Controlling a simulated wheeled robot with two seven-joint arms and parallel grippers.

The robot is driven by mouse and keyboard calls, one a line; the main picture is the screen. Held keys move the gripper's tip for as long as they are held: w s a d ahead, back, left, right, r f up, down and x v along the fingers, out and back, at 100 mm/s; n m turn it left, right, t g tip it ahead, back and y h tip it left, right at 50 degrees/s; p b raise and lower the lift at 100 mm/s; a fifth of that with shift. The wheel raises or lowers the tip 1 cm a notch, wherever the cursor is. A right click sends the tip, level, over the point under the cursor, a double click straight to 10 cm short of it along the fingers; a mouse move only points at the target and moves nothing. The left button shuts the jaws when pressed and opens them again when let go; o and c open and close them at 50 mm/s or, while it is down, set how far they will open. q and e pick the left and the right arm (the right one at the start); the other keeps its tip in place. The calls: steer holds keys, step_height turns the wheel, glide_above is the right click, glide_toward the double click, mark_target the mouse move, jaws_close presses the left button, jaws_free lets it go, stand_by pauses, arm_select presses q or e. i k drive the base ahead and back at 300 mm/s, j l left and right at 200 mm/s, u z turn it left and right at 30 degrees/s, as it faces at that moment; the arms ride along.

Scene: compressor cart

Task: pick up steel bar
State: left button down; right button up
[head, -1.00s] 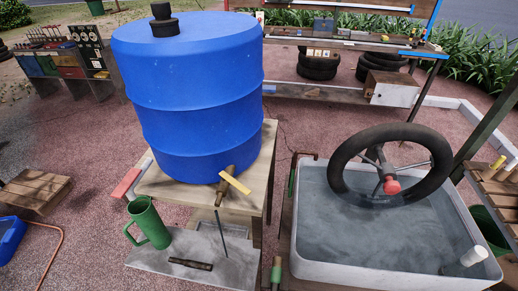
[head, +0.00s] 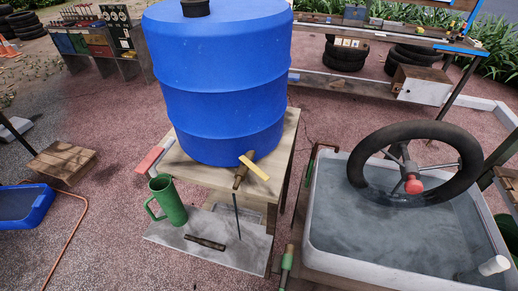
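A short dark bar (head: 205,243) lies flat on the grey slab (head: 170,238) below the blue barrel, just right of a green jug. A thin dark rod (head: 237,217) stands nearly upright over the slab, below the barrel's wooden tap. I cannot tell for sure which of these is the steel bar. Neither of my grippers shows in the head view.
The blue barrel (head: 220,85) stands on a wooden stand (head: 190,168), with its tap (head: 243,172) above the slab. The green jug (head: 168,200) stands on the slab. A water-filled white basin (head: 330,245) with a tyre wheel (head: 415,165) stands right.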

mark_target(209, 244)
steer(key=u, duration=0.9)
